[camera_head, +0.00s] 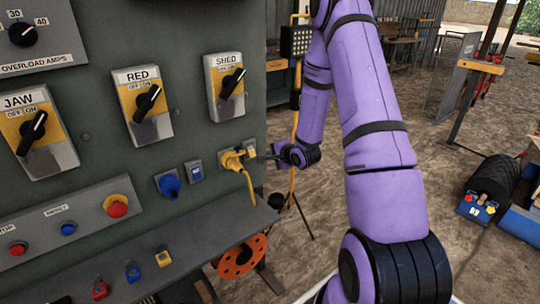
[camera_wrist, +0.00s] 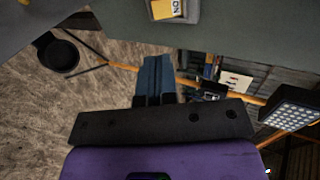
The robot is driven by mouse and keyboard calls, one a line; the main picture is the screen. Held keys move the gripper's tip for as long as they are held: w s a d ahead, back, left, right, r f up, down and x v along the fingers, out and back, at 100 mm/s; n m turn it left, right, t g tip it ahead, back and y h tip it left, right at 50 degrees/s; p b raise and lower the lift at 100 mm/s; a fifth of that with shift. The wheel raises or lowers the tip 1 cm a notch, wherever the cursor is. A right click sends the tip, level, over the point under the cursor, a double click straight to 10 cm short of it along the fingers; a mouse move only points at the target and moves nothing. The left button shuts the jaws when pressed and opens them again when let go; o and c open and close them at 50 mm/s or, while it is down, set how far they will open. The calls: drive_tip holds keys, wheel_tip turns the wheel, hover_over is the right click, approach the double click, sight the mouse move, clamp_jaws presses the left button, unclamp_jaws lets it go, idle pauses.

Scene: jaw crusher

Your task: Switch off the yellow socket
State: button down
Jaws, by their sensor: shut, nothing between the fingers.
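The yellow socket (camera_head: 231,160), with a yellow plug and cable hanging from it, is on the green panel near its right edge. Its small switch (camera_head: 250,149) sits just right of it, partly hidden by my gripper. My gripper (camera_head: 262,157) is shut and empty, beside the switch; I cannot tell whether it touches. In the wrist view my closed fingers (camera_wrist: 155,75) point up the picture. A grey switch box with a yellow face (camera_wrist: 172,9), marked "ON" upside down, shows at the top edge, apart from the fingertips.
A blue socket (camera_head: 169,185) and its blue switch (camera_head: 195,171) are left of the yellow one. Labelled rotary switches, such as SHED (camera_head: 227,85), are above. A ledge (camera_head: 205,240) juts out below.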

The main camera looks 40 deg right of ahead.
sight(252, 150)
drive_tip(key=x, duration=1.1)
drive_tip(key=shift+w+f, duration=0.2)
drive_tip(key=shift+w, duration=0.1)
drive_tip(key=shift+w+f+t, duration=0.1)
drive_tip(key=shift+w+t, duration=0.05)
drive_tip(key=shift+t, duration=0.15)
drive_tip(key=shift+w+r, duration=0.15)
drive_tip(key=shift+r, duration=0.8)
